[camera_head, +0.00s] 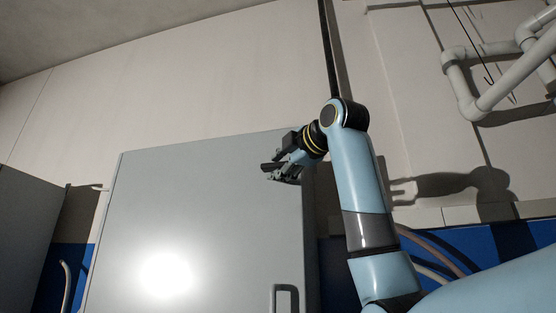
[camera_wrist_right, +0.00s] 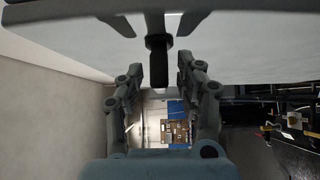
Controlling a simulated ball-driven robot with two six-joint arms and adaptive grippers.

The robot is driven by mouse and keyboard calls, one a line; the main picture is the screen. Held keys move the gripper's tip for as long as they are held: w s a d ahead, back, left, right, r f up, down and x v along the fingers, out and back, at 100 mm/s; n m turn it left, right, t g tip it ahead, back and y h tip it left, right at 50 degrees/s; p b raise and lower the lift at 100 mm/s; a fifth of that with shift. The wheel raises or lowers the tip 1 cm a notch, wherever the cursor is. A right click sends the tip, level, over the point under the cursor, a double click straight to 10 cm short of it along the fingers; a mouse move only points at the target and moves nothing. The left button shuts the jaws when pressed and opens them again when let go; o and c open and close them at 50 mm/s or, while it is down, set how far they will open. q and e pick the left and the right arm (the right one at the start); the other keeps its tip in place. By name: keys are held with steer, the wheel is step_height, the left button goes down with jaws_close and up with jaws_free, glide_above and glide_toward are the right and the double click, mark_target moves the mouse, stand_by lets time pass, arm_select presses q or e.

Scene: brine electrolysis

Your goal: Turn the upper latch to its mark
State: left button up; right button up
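The grey cabinet door (camera_head: 200,220) fills the middle of the head view. My right gripper (camera_head: 270,171) is at the door's upper right part. In the wrist view its two fingers (camera_wrist_right: 160,72) stand apart, one on each side of a small dark latch (camera_wrist_right: 158,62). The latch sticks out from the pale door face (camera_wrist_right: 245,45), with a gap to each finger. Dark grey shapes lie on the door around the latch; I cannot tell which is the mark. In the head view the latch is hidden by the gripper. My left gripper is not in view.
A door handle (camera_head: 286,297) is low on the door's right side. Another grey cabinet (camera_head: 25,240) stands at the left. White pipes (camera_head: 500,85) run along the wall at the upper right. Hoses (camera_head: 430,255) hang behind my right arm. The wall above the cabinet is clear.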

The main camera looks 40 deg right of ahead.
steer(key=shift+w, duration=0.4)
jaws_close()
steer(key=shift+f, duration=0.1)
steer(key=m+t+b, duration=0.2)
steer(key=b, duration=0.1)
steer(key=shift+f, duration=0.25)
steer(key=m+t+h+b, duration=0.1)
steer(key=m+b, duration=0.1)
steer(key=m, duration=0.1)
steer(key=m+t+h+b, duration=0.1)
steer(key=m+h+b, duration=0.1)
steer(key=m, duration=0.1)
steer(key=shift+t+b, duration=0.35)
steer(key=shift+t, duration=0.05)
steer(key=m+h+b, duration=0.6)
steer(key=m+h, duration=0.3)
steer(key=m, duration=0.1)
steer(key=shift+m+g+h, duration=0.3)
steer(key=shift+m+h, duration=0.1)
steer(key=shift+r+m+g+h+b, duration=0.15)
steer(key=shift+m+g+h+b, duration=0.95)
steer(key=shift+m+h, duration=0.75)
steer(key=shift+r+m+g+h+b, duration=0.1)
steer(key=shift+m+g+h+b, duration=0.95)
steer(key=shift+m, duration=1.3)
steer(key=shift+g+p, duration=0.25)
steer(key=shift+p, duration=0.05)
